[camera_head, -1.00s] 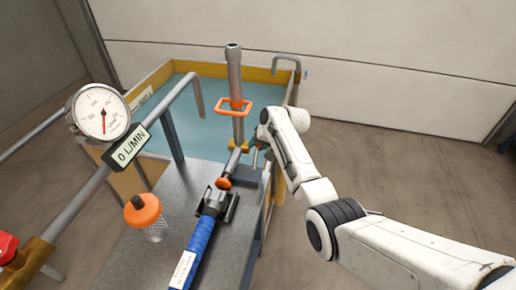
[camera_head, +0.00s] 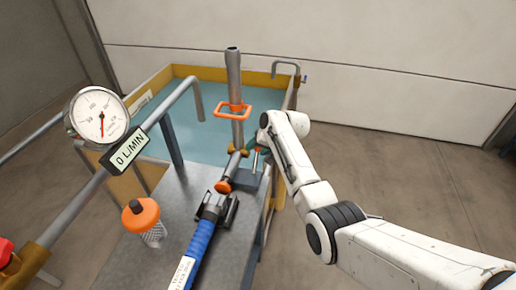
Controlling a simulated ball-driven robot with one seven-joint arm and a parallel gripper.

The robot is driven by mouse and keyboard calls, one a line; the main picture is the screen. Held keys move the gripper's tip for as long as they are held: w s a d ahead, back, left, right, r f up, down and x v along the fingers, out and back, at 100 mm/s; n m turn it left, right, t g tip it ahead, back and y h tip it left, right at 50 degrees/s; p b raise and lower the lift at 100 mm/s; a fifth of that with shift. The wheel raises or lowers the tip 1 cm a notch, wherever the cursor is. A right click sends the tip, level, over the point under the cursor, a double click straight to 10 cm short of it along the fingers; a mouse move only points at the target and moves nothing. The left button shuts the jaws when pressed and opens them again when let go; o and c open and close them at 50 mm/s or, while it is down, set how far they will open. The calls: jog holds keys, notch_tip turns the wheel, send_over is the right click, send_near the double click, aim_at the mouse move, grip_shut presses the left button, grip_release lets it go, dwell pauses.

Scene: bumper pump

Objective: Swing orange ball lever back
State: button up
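A small orange ball (camera_head: 257,149) shows on top of a short thin metal lever (camera_head: 255,161), beside the grey pipe on the metal bench. My gripper (camera_head: 257,144) is at the ball, at the end of my white arm, which reaches in from the right. Only a small dark green part of the gripper shows. My wrist hides most of its fingers, so I cannot tell whether they touch or hold the ball.
An upright metal post (camera_head: 234,75) with an orange ring handle (camera_head: 233,111) stands just left of my gripper. A blue hose (camera_head: 199,243) lies in front. A gauge (camera_head: 97,115) and a display reading 0 L/MIN (camera_head: 125,150) stand left. A water tank (camera_head: 208,127) lies behind.

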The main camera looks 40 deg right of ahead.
jog(key=v, duration=1)
jog(key=shift+s+r+p, duration=0.25)
jog(key=shift+r+p, duration=0.1)
dwell(0.3)
jog(key=s+a+f+n+g, duration=0.2)
jog(key=s+a+f, duration=0.4)
jog(key=s, duration=0.3)
jog(key=s+a+f+n+g, duration=0.2)
jog(key=s+a+f, duration=0.4)
jog(key=s, duration=0.4)
jog(key=s+a+n+g+h, duration=0.1)
jog(key=s+a, duration=0.1)
jog(key=s, duration=0.8)
jog(key=s+a+n+g+h, duration=0.1)
jog(key=s+a+n, duration=0.1)
jog(key=s, duration=0.8)
jog(key=shift+a+r, duration=0.25)
jog(key=shift+a, duration=0.35)
